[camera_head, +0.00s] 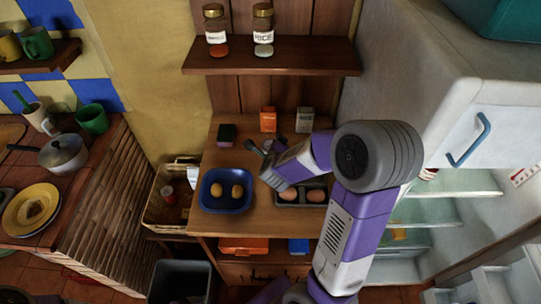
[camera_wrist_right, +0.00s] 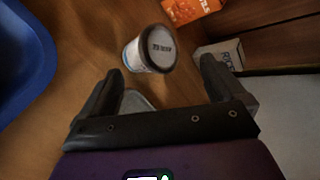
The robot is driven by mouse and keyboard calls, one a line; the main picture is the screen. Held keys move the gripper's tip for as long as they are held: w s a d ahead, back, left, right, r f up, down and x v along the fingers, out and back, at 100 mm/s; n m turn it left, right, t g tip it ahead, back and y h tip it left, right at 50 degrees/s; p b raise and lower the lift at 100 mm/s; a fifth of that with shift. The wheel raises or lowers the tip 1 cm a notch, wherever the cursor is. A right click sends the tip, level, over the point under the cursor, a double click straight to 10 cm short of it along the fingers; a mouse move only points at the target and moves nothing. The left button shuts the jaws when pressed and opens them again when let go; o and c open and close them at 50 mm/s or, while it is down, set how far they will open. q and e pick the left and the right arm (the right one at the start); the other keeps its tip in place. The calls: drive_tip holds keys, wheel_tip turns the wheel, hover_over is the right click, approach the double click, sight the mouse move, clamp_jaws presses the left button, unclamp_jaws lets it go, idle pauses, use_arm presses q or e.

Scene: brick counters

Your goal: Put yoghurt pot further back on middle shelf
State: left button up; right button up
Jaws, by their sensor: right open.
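The yoghurt pot (camera_wrist_right: 133,54), white with a grey printed lid, stands on the wooden middle shelf (camera_head: 225,160). In the right wrist view it is just beyond my open right gripper (camera_wrist_right: 160,68), roughly between the line of the two fingers and apart from them. Nothing is held. In the head view my right arm (camera_head: 352,215) reaches over the shelf from the lower right and hides part of it around the gripper. My left gripper is not in view.
A blue tray (camera_head: 206,205) with two brown round items is left; a grey tray (camera_head: 288,204) with eggs is right. A jar shelf (camera_head: 280,57) is above; a fridge (camera_head: 400,95) is right.

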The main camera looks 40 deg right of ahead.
sight(270, 141)
drive_tip(key=m+b, duration=0.1)
drive_tip(key=m, duration=0.3)
drive_tip(key=f+m+h+b, duration=0.1)
drive_tip(key=m, duration=0.1)
drive_tip(key=shift+w+a+m+t+b, duration=0.1)
drive_tip(key=shift+a+m+t+b, duration=0.15)
drive_tip(key=shift+m+t+b, duration=0.15)
drive_tip(key=m+h+b, duration=0.1)
drive_tip(key=m, duration=0.2)
drive_tip(key=shift+a+f+m+t, duration=0.1)
drive_tip(key=shift+a+m+t, duration=0.05)
drive_tip(key=shift+m+t, duration=0.2)
drive_tip(key=m+b, duration=0.1)
drive_tip(key=m, duration=0.2)
drive_tip(key=shift+w+a, duration=0.1)
drive_tip(key=x, duration=0.5)
drive_tip(key=r+x, duration=0.1)
drive_tip(key=x, duration=0.1)
drive_tip(key=shift+w+d+f+b, duration=0.1)
drive_tip(key=shift+w+d+b, duration=0.1)
drive_tip(key=shift+w+b, duration=0.1)
drive_tip(key=shift+c, duration=0.4)
drive_tip(key=c, duration=1.2)
